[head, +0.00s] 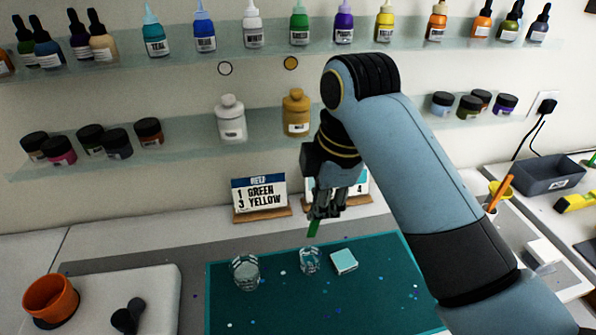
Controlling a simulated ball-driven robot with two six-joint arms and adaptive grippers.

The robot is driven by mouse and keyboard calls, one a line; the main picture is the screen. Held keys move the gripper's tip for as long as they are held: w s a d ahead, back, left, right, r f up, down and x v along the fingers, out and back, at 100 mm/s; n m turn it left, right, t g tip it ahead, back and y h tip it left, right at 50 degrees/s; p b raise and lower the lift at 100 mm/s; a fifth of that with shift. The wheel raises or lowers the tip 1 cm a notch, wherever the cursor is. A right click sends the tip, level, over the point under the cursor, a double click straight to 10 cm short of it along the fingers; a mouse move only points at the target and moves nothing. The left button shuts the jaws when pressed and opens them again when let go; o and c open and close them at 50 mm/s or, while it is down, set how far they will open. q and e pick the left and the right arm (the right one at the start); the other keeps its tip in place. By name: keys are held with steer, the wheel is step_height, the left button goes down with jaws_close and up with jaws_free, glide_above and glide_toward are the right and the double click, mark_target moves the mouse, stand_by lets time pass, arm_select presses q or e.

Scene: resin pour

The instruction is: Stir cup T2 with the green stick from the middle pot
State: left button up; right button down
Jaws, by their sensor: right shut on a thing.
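My right gripper (325,210) is shut on a green stick (314,229), which points down and is slightly tilted. The stick's lower end shows just above a small clear cup (310,261) on the teal mat (270,317); the picture shows a gap between them. A second, wider clear cup (246,272) stands on the mat to the left. I cannot read a T2 label on either cup. My left gripper is not in view. The middle pot cannot be told for sure; my right arm covers part of the right side.
A pale block (344,261) lies right of the small cup. A card reading 1 GREEN, 3 YELLOW (260,195) stands behind the mat. An orange pot (50,299) stands at left, and a yellow pot (501,190) with an orange stick at right. Bottle shelves line the wall.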

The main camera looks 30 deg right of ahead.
steer(key=shift+w, duration=0.15)
steer(key=f, duration=0.5)
steer(key=f+b, duration=0.1)
steer(key=f, duration=0.1)
steer(key=shift+s+d+f, duration=0.1)
steer(key=shift+s+f, duration=0.25)
steer(key=shift+s, duration=0.05)
steer(key=shift+w+f, duration=0.15)
steer(key=shift+f, duration=0.8)
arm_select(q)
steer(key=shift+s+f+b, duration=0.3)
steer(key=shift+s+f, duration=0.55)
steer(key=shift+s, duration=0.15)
arm_select(e)
steer(key=shift+w+f, duration=0.1)
steer(key=shift+f, duration=0.3)
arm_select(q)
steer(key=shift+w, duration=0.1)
